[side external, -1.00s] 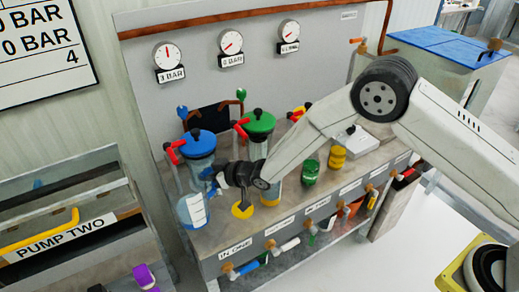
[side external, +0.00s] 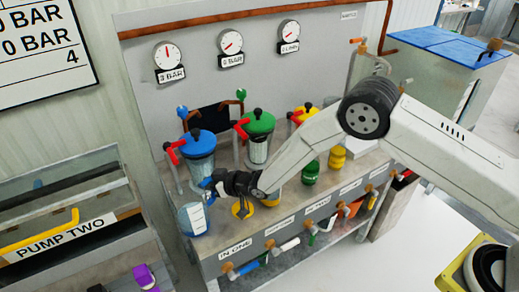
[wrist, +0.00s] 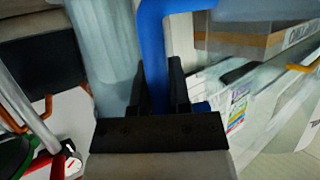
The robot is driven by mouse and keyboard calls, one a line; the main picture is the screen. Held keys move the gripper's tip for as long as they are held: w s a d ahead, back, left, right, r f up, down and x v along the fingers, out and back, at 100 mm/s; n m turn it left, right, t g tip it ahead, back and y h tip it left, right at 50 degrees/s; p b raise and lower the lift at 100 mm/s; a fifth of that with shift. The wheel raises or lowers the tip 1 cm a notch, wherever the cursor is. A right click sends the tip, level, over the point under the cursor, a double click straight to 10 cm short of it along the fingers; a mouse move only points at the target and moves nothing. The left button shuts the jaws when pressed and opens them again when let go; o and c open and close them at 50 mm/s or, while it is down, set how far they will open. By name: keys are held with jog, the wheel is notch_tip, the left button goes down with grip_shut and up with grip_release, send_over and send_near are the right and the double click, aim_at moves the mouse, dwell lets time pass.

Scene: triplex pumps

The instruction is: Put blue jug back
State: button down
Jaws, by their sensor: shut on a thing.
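The blue jug (side external: 191,220) is a clear vessel with a blue tint, a white label and a blue handle. It is at the left front of the pump bench, below and in front of a blue-lidded housing (side external: 201,146). My gripper (side external: 214,184) is shut on the handle from the right. In the wrist view the blue handle (wrist: 153,45) is between the fingers (wrist: 160,90), with the clear jug body (wrist: 104,45) just left of it. The jug looks roughly upright. Whether its base touches the bench is unclear.
A green-lidded housing (side external: 258,123) stands to the right, with a yellow one beyond, partly hidden by my arm. A yellow round piece (side external: 243,208) is close beneath my gripper. Gauges line the back panel (side external: 204,85).

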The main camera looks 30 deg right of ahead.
jog(key=c, duration=0.6)
grip_release()
jog(key=shift+f, duration=0.15)
jog(key=shift+r, duration=0.2)
jog(key=shift+s+d+r, duration=0.2)
jog(key=shift+s+d, duration=0.05)
jog(key=shift+s, duration=0.15)
jog(key=shift+v, duration=5.45)
jog(key=shift+d, duration=0.1)
